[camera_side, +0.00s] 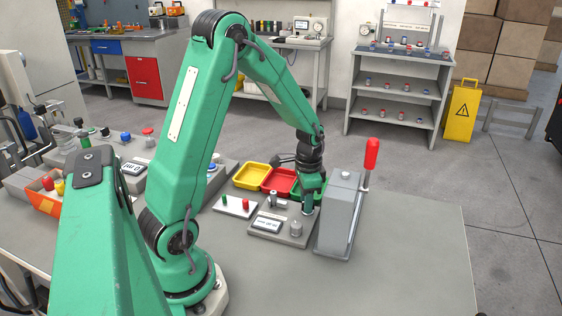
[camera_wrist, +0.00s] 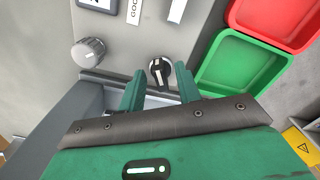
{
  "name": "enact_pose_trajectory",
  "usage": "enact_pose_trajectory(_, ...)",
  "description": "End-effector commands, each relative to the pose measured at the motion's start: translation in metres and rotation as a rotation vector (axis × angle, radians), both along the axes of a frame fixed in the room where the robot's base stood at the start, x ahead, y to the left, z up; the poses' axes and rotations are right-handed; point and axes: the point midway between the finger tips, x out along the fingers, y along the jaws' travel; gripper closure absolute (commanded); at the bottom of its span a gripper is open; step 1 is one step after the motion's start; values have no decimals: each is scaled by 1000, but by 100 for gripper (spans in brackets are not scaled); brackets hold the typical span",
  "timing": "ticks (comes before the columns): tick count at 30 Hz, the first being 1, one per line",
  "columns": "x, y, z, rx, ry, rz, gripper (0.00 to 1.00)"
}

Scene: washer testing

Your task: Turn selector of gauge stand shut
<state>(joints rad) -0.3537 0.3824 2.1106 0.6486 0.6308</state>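The gauge stand (camera_side: 262,232) is a grey plate with a small display and knobs on the table, and its panel (camera_wrist: 118,45) fills the top of the wrist view. The selector (camera_wrist: 159,72) is a small round black knob with a light pointer bar, roughly up-down in the wrist view. My gripper (camera_wrist: 160,68) is open, one finger on each side of the selector, with gaps visible; contact cannot be told. In the side view my gripper (camera_side: 308,207) points down at the stand's right side and hides the selector.
A ribbed grey knob (camera_wrist: 88,52) sits on the panel left of the selector. A grey upright block (camera_side: 340,215) with a red-handled lever (camera_side: 371,155) stands close right of my gripper. Yellow (camera_side: 251,176), red (camera_wrist: 275,20) and green (camera_wrist: 242,72) trays lie behind. The table's right front is clear.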

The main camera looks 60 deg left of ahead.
Motion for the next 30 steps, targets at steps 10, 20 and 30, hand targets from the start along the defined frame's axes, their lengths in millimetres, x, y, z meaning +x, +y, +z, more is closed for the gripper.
enact_pose_trajectory(10,1,0,36,2,-5,0,66)
enact_pose_trajectory(20,1,0,70,1,-3,0,66)
enact_pose_trajectory(30,0,0,74,1,-1,0,66)
